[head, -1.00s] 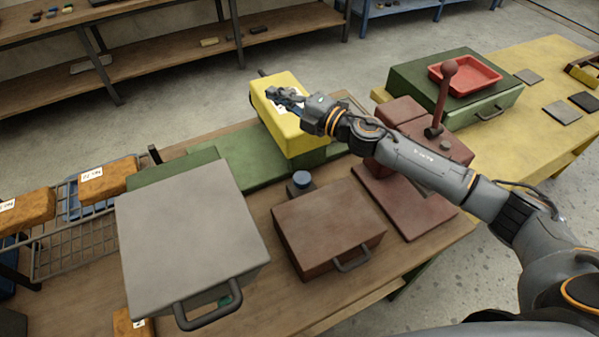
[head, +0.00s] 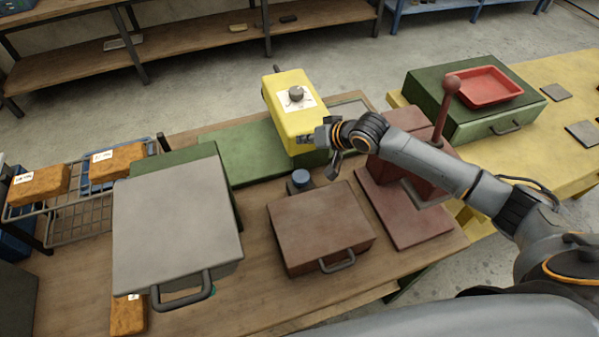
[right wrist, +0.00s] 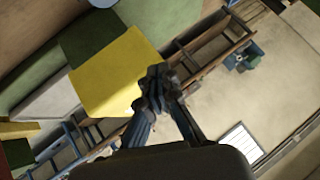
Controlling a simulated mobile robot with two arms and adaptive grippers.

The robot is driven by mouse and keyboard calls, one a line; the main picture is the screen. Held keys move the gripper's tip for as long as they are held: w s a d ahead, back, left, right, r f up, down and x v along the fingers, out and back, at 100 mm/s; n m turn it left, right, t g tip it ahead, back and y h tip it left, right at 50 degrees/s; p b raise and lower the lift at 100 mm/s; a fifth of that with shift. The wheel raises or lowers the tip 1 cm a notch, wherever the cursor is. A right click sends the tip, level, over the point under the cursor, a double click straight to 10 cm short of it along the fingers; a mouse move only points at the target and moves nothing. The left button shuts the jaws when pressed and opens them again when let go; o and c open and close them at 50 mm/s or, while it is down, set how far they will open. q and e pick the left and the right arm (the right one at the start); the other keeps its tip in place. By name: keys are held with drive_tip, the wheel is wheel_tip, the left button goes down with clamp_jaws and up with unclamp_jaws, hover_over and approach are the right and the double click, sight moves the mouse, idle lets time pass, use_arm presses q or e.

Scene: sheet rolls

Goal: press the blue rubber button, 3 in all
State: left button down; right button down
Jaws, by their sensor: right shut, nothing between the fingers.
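The blue rubber button (head: 300,178) is a short round blue cap on a dark base. A blue-grey round shape at that view's top edge may be the button. My left gripper is out of view.
The grey-topped box (head: 170,225) stands left of the button, the brown box (head: 318,225) just in front of it. A red lever (head: 446,108) rises behind my right forearm. A wire rack (head: 85,215) is at the left. A red tray (head: 484,86) sits at right.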

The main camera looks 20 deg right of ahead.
drive_tip(key=shift+s+a+f+m+g+y, duration=0.15)
drive_tip(key=shift+s+a+f+m+g, duration=0.15)
drive_tip(key=shift+s, duration=0.2)
drive_tip(key=shift+s+a+f+m+g+y, duration=0.2)
drive_tip(key=shift+s+m+g, duration=0.1)
drive_tip(key=shift+s+g, duration=0.15)
drive_tip(key=shift+f, duration=0.1)
drive_tip(key=b, duration=0.7)
hover_over(304, 177)
wheel_tip(304, 177, down, 6)
drive_tip(key=shift+f, duration=0.1)
drive_tip(key=shift+f+b, duration=0.55)
drive_tip(key=shift+f, duration=0.6)
drive_tip(key=shift+f, duration=0.2)
drive_tip(key=shift+f, duration=0.25)
